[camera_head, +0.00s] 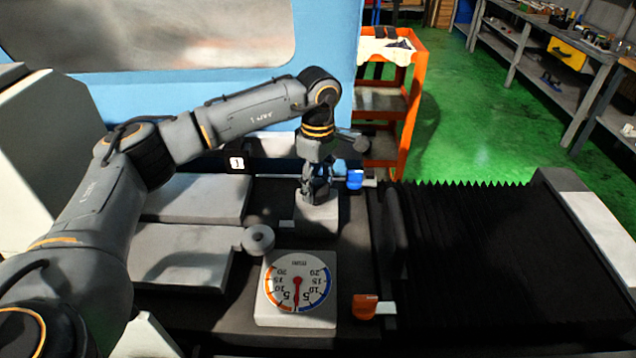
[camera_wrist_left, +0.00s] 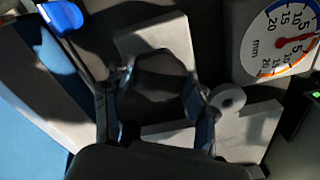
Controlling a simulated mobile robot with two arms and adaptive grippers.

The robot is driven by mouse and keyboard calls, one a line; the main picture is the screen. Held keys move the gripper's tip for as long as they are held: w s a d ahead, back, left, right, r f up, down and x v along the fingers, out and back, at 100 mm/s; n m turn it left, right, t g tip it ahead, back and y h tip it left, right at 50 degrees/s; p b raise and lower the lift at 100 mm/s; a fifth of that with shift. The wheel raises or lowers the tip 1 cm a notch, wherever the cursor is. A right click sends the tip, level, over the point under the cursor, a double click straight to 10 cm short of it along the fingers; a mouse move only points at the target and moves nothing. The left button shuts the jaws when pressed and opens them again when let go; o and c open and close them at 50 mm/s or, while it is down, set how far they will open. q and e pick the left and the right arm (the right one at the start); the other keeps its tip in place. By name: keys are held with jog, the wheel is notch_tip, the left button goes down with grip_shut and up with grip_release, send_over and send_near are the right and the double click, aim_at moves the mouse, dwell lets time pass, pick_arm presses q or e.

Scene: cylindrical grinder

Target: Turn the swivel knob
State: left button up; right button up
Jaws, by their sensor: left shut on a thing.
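The swivel knob (camera_wrist_left: 160,77) is dark and many-sided in the left wrist view and sits on a pale grey block (camera_head: 318,218). My left gripper (camera_head: 317,188) points down over this block, with one finger on each side of the knob. It is shut on the knob. In the head view the fingers mostly hide the knob, so its turn angle cannot be read. My right gripper is not in view.
A round dial (camera_head: 297,284) marked in mm stands in front of the block. A blue-tipped lever (camera_head: 355,180) is close at the right. An orange-tipped lever (camera_head: 365,307) is nearer the front. A grey round piece (camera_head: 258,239) lies left. Black bellows (camera_head: 480,250) extend right.

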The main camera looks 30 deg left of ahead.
aim_at(318, 186)
pick_arm(q)
jog(key=o, duration=1.1)
jog(key=shift+r, duration=0.1)
jog(key=shift+o, duration=0.2)
notch_tip(318, 186, up, 12)
